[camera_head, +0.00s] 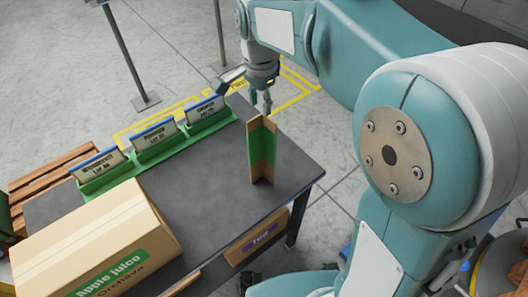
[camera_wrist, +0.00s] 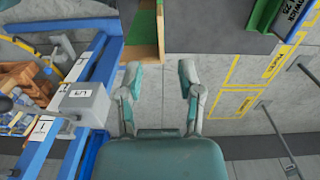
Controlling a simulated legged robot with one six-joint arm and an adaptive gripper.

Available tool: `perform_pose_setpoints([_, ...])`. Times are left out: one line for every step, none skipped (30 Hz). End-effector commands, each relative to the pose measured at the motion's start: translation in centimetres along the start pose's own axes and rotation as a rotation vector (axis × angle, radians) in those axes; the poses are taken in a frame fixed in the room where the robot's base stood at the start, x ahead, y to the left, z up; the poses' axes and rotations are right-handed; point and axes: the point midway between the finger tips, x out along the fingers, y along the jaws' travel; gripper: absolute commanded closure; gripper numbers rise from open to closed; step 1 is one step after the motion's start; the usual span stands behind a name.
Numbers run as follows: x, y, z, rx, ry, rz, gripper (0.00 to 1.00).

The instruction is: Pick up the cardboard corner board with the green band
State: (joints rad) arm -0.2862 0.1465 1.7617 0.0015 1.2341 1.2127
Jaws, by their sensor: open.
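The cardboard corner board (camera_head: 256,175) stands upright near the right end of the dark table, with a green band (camera_head: 254,150) over much of its height. In the wrist view its brown edge (camera_wrist: 160,28) and green face (camera_wrist: 141,30) show at the top, ahead of the left finger. My gripper (camera_head: 261,103) is open and empty, just behind the top of the board in the head view. In the wrist view my gripper (camera_wrist: 160,72) has its fingers spread, with grey floor between them. I see no contact with the board.
Several green holders with label cards (camera_head: 154,134) line the table's back edge. A large Apple juice carton (camera_head: 95,240) fills the table's front left. The dark table top (camera_head: 205,180) is bare between carton and board. A blue frame (camera_wrist: 92,85) shows left in the wrist view.

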Motion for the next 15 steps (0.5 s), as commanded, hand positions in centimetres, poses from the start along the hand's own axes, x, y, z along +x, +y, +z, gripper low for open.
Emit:
perform_pose_setpoints([0.9,-0.1,0.2,-0.002,0.0,0.003,0.53])
perform_pose_setpoints([1.3,-0.1,0.2,-0.002,0.0,0.004,0.53])
perform_pose_setpoints([1.7,-0.2,0.2,-0.003,0.001,0.003,0.53])
perform_pose_setpoints([1.9,-0.2,0.2,-0.003,0.001,0.002,0.53])
perform_pose_setpoints([2.0,-0.2,0.2,-0.003,0.001,0.001,0.53])
perform_pose_setpoints([2.3,-0.1,0.2,-0.003,0.001,0.002,0.53])
perform_pose_setpoints([2.6,-0.1,0.2,-0.003,0.001,0.003,0.53])
perform_pose_setpoints([2.9,-0.1,0.1,-0.003,0.001,0.003,0.53])
perform_pose_setpoints([3.4,0.0,0.1,-0.002,0.001,0.003,0.53])
perform_pose_setpoints([3.9,0.0,0.1,-0.002,0.0,0.004,0.53])
perform_pose_setpoints([4.4,0.0,0.0,-0.002,0.0,0.004,0.53])
perform_pose_setpoints([5.1,0.1,-0.1,-0.002,-0.001,0.005,0.53])
perform_pose_setpoints([5.5,0.2,-0.2,-0.001,0.0,0.003,0.53])
perform_pose_setpoints([6.0,0.2,-0.2,-0.001,-0.001,0.003,0.53])
perform_pose_setpoints([6.5,0.2,-0.2,-0.001,-0.001,0.002,0.53])
